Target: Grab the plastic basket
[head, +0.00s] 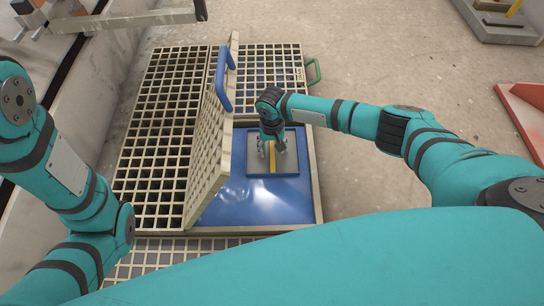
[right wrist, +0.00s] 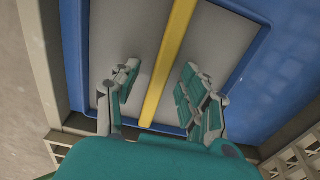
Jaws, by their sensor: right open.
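A grey, shallow basket-like tray (head: 290,168) with a yellow bar (head: 272,162) across its middle lies in the blue-floored bay under the raised lid. In the right wrist view the grey tray (right wrist: 125,35) and the yellow bar (right wrist: 168,60) fill the middle. My right gripper (head: 272,147) is over the tray. In the right wrist view its open fingers (right wrist: 160,86) are on either side of the bar, with gaps showing between them and it. I cannot tell how far above the tray they are. My left arm shows at the left; its gripper is out of view.
A beige lattice lid (head: 213,150) with a blue handle (head: 223,80) stands tilted up left of the tray. Beige grating (head: 165,120) lies further left. A green handle (head: 314,71) sticks out at the right. A red object (head: 525,110) lies on the floor at far right.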

